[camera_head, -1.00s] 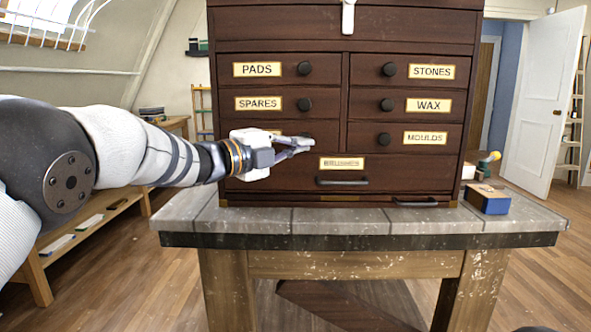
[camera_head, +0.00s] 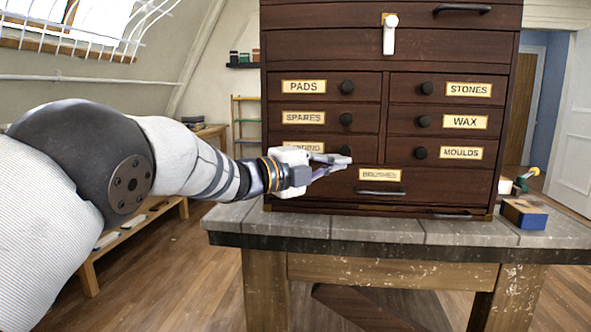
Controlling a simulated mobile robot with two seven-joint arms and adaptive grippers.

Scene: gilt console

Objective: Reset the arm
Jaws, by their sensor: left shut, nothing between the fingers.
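My left arm comes in from the left, and my left gripper (camera_head: 343,162) is shut and empty. It is in front of the dark wooden drawer cabinet (camera_head: 330,46), near the third knob (camera_head: 346,119) of the left column and above the left part of the BRUSHES drawer (camera_head: 440,184). Whether the fingertips touch the cabinet front cannot be told. The gripper partly hides the label of the lower left drawer. All drawers look closed. My right gripper is not in view.
The cabinet stands on a stone-topped workbench (camera_head: 385,227) with wooden legs. A blue and wooden box (camera_head: 524,213) sits at the bench's right end. A low shelf (camera_head: 130,235) stands behind my left arm. A white door (camera_head: 577,120) is at the far right.

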